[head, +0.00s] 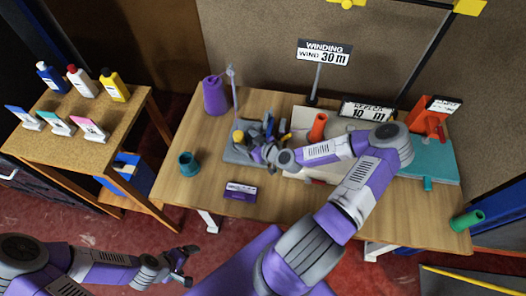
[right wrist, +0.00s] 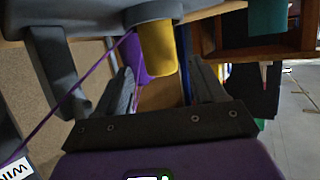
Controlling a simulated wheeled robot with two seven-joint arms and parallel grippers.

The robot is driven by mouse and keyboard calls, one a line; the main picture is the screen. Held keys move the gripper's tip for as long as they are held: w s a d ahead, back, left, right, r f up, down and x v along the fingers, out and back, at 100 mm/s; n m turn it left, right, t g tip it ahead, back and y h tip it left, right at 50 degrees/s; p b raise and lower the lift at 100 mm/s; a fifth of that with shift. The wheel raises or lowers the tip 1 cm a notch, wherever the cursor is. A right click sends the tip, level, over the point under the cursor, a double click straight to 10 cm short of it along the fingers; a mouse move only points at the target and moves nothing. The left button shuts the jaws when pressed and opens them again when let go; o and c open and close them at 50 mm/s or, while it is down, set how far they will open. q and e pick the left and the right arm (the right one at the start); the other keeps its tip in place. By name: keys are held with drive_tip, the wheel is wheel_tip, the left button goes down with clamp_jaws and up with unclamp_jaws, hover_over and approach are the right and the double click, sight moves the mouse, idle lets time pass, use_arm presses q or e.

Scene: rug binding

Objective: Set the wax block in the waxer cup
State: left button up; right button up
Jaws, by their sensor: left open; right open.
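The yellow wax block (head: 239,135) is at the left of the grey device at the table's middle. In the right wrist view, the yellow block (right wrist: 157,52) stands out of a round grey cup (right wrist: 153,13) and looks seated in it; its inner end is hidden. Purple thread (right wrist: 88,80) runs past the cup. My right gripper (head: 258,144) is just right of the block; in its wrist view its fingers (right wrist: 160,88) are apart with nothing gripped, the block beyond them. My left gripper (head: 184,263) is open and empty, low over the floor in front of the table.
A purple thread cone (head: 215,95) and thin post (head: 233,88) stand behind. A teal cup (head: 188,164) and purple box (head: 241,191) are on the table's left part. An orange cylinder (head: 318,127) stands right of my gripper. A side table (head: 70,145) holds bottles and cards.

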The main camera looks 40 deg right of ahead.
drive_tip(key=s+d, duration=0.1)
drive_tip(key=s, duration=0.9)
drive_tip(key=shift+s+d, duration=0.15)
drive_tip(key=shift+d, duration=0.15)
drive_tip(key=shift+a, duration=0.1)
